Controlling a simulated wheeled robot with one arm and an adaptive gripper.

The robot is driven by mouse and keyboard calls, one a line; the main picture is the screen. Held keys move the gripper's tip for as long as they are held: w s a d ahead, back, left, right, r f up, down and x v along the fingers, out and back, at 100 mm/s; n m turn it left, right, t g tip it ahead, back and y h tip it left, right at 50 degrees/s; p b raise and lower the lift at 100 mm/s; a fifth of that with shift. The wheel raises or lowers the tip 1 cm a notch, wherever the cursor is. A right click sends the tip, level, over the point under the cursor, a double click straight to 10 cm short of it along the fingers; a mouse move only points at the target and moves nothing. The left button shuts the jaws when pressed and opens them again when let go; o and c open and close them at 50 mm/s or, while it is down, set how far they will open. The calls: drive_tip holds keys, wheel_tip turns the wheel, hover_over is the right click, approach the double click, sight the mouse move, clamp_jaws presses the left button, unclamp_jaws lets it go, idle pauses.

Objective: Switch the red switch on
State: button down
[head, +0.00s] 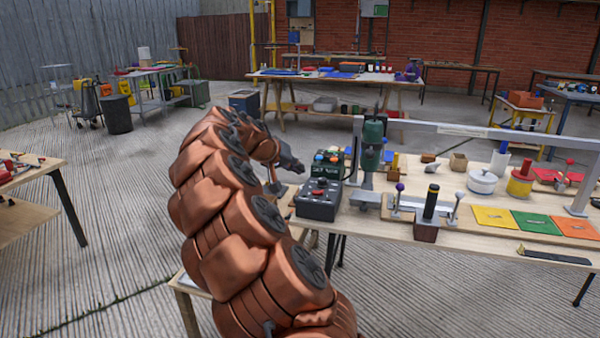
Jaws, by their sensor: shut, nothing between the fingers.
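A dark grey control box (320,207) stands at the left end of the workbench, with small red controls (318,192) on its top. These look like the red switch, but its position is too small to tell. My copper-coloured arm reaches up from the bottom of the head view and bends over toward the bench. My gripper (297,167) is small and dark at the arm's end, shut and empty. It is above and left of the control box, apart from it in the picture.
Behind the box stands a green box with coloured knobs (328,162). A green drill press (372,145) stands right of it. A block with a dark upright handle (428,215) and coloured mats (535,222) lie farther right.

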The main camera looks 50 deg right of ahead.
hover_over(314, 196)
drive_tip(key=f, duration=0.4)
drive_tip(key=shift+w+a+f, duration=0.3)
drive_tip(key=shift+f, duration=0.1)
drive_tip(key=shift+s+d+f, duration=0.2)
drive_tip(key=shift+s+f, duration=0.25)
drive_tip(key=shift+f, duration=0.4)
drive_tip(key=shift+s+d+f, duration=0.15)
drive_tip(key=shift+s+f, duration=0.3)
drive_tip(key=shift+f, duration=0.35)
drive_tip(key=shift+f+b, duration=0.1)
drive_tip(key=shift+b, duration=0.25)
drive_tip(key=shift+s+d+f, duration=0.1)
drive_tip(key=shift+s+f, duration=0.05)
drive_tip(key=shift+s, duration=0.15)
drive_tip(key=shift+w, duration=0.2)
drive_tip(key=shift+w+a+b, duration=0.3)
drive_tip(key=shift+w+b, duration=0.1)
drive_tip(key=shift+w, duration=0.25)
